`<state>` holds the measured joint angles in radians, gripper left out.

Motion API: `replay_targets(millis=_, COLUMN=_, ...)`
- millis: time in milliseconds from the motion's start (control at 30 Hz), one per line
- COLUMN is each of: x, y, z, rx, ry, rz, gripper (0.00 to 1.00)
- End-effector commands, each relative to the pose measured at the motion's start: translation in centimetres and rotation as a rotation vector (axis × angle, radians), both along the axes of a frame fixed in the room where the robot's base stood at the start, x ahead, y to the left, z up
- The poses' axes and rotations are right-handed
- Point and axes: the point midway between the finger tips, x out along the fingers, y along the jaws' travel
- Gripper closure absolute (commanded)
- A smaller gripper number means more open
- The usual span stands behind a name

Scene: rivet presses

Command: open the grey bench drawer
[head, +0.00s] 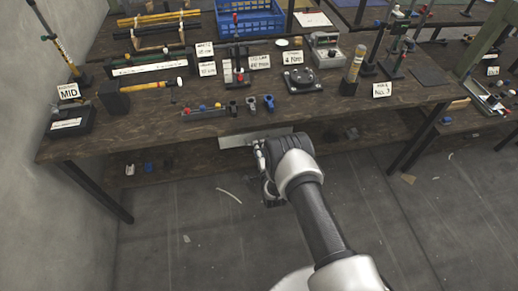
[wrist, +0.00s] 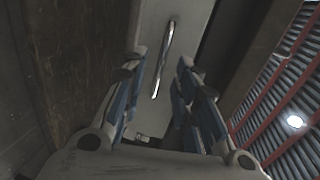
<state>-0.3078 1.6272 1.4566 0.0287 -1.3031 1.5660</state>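The grey bench drawer (head: 236,140) shows as a pale front panel just under the bench's front edge, partly hidden by my arm. It appears flush under the bench top. In the wrist view the drawer front (wrist: 191,32) fills the upper middle, with a slim metal bar handle (wrist: 164,58) on it. My gripper (wrist: 160,70) is open, its two blue-padded fingers spread on either side of the handle's line. Nothing is held. I cannot tell whether the fingertips reach past the handle. In the head view my gripper (head: 264,165) is low in front of the drawer, its fingers mostly hidden.
A lower shelf (head: 190,160) holds small parts. A slatted red-framed surface (wrist: 285,95) lies right in the wrist view. The grey floor in front looks mostly clear.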

Motion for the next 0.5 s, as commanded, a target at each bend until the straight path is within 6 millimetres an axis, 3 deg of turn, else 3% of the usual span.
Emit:
replay_targets(millis=200, x=1.9, y=0.5, z=-0.5, rx=0.000, ry=0.000, rz=0.000, gripper=0.72)
replay_targets(millis=500, x=2.2, y=0.6, z=-0.4, rx=0.000, ry=0.000, rz=0.000, gripper=0.72)
